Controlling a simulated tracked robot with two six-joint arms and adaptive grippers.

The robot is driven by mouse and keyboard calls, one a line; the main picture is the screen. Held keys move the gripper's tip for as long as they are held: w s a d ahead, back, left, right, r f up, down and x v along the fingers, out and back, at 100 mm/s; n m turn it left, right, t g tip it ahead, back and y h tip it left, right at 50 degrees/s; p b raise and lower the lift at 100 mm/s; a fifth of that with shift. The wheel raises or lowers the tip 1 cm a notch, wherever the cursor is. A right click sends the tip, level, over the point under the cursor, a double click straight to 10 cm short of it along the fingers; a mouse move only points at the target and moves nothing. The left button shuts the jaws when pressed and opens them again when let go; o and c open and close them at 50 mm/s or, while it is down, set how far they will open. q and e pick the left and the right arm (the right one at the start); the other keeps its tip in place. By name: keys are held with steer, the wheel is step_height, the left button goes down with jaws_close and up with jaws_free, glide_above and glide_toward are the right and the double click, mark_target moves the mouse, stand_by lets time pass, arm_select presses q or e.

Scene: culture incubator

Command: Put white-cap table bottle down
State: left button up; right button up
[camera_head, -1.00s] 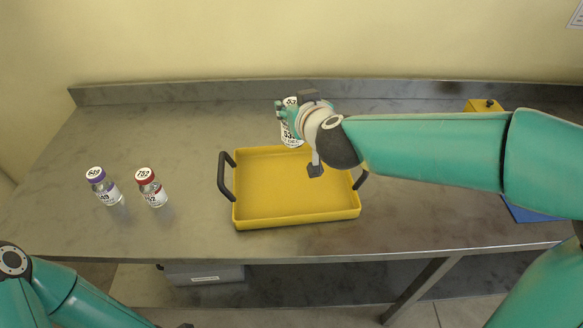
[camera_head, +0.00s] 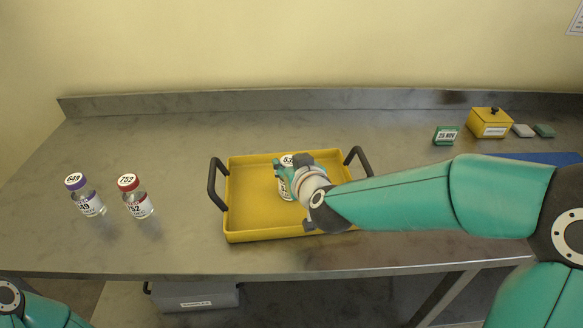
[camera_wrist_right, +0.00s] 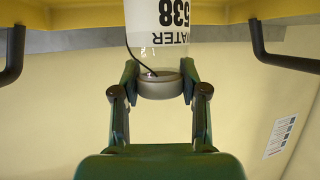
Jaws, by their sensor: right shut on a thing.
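The white-cap bottle (camera_head: 286,189), labelled WATER 538, is held by my right gripper (camera_head: 284,178) over the inside of the yellow tray (camera_head: 250,199). The gripper and wrist cover part of the bottle. In the right wrist view the bottle (camera_wrist_right: 165,25) appears upside down, with its grey-looking cap end between the two fingers of my right gripper (camera_wrist_right: 160,82). I cannot tell whether its base touches the tray floor. My left arm shows only at the lower left corner, and its gripper is out of view.
A purple-cap bottle (camera_head: 86,197) and a red-cap bottle (camera_head: 136,197) stand left of the tray. Its black handles (camera_head: 213,186) rise at both ends. A yellow box (camera_head: 489,122) and a green timer-like block (camera_head: 446,135) are at the back right. The counter behind the tray is clear.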

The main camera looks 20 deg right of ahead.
steer(key=o, duration=1.2)
steer(key=shift+s, duration=0.15)
steer(key=p+v, duration=0.2)
steer(key=v, duration=0.9)
steer(key=shift+s+r, duration=0.2)
steer(key=shift+s, duration=0.15)
